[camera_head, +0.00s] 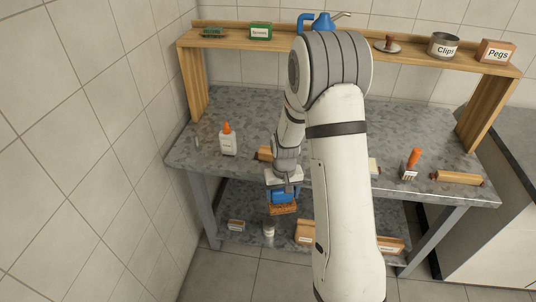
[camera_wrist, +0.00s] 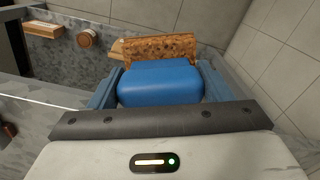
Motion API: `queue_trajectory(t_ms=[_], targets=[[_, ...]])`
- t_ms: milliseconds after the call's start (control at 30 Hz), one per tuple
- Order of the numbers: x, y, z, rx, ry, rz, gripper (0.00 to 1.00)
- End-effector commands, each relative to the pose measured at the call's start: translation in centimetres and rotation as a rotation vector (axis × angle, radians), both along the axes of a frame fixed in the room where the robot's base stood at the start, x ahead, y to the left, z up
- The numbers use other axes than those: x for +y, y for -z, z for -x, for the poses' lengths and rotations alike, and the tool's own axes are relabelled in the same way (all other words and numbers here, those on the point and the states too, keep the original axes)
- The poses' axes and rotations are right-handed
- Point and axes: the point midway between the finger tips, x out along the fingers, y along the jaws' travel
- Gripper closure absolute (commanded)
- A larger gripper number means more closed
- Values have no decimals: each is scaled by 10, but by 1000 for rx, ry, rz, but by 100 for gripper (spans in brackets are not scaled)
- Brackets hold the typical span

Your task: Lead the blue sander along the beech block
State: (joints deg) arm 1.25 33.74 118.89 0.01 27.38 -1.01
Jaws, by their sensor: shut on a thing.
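My gripper (camera_head: 284,188) is shut on the blue sander (camera_wrist: 160,84), with one finger on each side of its body. The sander's brown, grainy face (camera_wrist: 160,47) points away from the wrist. In the head view the blue sander (camera_head: 284,197) hangs in front of the table's front edge, apart from the tabletop. Which piece is the beech block I cannot tell. One light wooden piece (camera_head: 264,153) lies on the table just left of my arm, partly hidden by it. A pale piece (camera_head: 373,166) shows at my arm's right side.
On the grey table (camera_head: 210,110) stand a glue bottle (camera_head: 228,140), an orange-handled brush (camera_head: 412,163) and a wooden piece with dark ends (camera_head: 458,178). The lower shelf holds wooden pieces (camera_head: 306,232) and a small jar (camera_head: 268,228). A raised wooden shelf (camera_head: 235,40) spans the back.

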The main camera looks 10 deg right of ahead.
Motion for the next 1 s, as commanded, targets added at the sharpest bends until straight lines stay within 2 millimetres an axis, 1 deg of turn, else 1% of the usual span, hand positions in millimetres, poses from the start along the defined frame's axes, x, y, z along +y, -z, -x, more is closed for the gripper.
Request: queue_trajectory(t_ms=[467,567,900,1000], targets=[[1,-2,0,-1,-1,0,60],[1,-10,0,-1,-2,0,60],[1,-49,0,-1,-2,0,60],[1,-52,0,-1,-2,0,60]])
